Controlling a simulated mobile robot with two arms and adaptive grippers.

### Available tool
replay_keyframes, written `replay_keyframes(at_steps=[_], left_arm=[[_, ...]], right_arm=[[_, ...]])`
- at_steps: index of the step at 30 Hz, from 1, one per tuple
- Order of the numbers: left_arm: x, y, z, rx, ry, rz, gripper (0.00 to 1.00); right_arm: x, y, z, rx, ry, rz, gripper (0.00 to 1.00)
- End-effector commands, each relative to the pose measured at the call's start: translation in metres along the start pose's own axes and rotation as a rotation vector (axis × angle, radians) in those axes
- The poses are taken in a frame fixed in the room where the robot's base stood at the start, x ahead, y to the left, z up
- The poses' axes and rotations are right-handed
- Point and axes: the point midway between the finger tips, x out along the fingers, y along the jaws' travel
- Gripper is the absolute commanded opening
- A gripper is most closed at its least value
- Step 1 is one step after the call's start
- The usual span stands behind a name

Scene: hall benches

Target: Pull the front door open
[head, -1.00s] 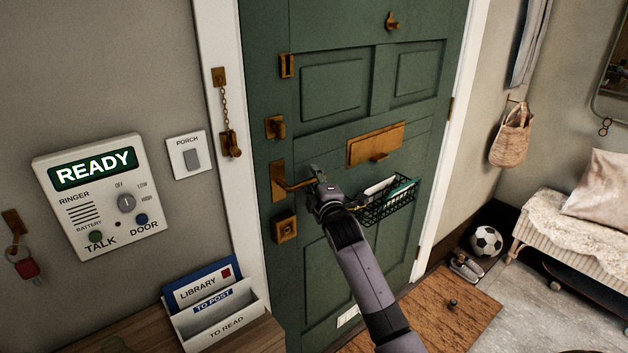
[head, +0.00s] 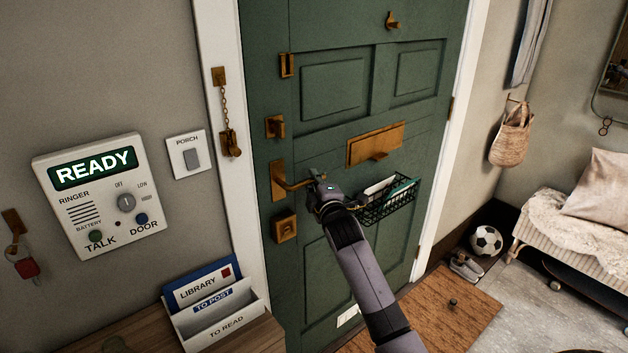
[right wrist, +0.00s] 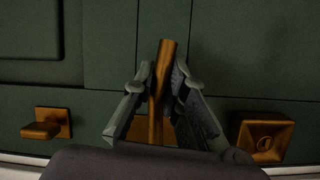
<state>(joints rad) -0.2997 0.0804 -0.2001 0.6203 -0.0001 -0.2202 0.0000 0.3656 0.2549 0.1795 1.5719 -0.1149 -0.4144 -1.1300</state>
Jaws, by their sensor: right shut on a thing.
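The green front door (head: 330,130) stands closed in its white frame in the head view. Its brass lever handle (head: 279,181) is on the door's left side. My right gripper (head: 318,178) is at the free end of the lever. In the right wrist view the brass lever (right wrist: 162,75) runs between the two fingers of my right gripper (right wrist: 160,92), which are shut on it. The lever looks about level in the head view. My left gripper is not in view.
A brass latch (head: 275,127) sits above the handle and a lock (head: 284,229) below it. The door chain (head: 226,115) hangs on the frame. A wire basket (head: 388,203) with mail is on the door. A doormat (head: 440,310) and football (head: 486,240) lie on the floor.

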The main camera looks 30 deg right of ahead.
Motion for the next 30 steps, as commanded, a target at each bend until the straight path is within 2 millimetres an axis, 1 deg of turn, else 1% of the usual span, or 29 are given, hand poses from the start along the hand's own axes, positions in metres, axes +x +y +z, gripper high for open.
replay_keyframes(at_steps=[9,14,20,30], left_arm=[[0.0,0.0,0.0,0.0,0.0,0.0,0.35],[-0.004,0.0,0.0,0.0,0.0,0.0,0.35],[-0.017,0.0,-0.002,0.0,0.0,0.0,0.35],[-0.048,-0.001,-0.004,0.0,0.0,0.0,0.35]], right_arm=[[0.0,0.002,-0.001,0.002,0.001,0.003,0.0],[0.0,0.002,-0.001,0.02,0.0,-0.004,0.0],[0.0,-0.002,0.0,0.1,-0.006,-0.036,0.0],[-0.002,-0.021,-0.001,0.339,-0.025,-0.132,0.0]])
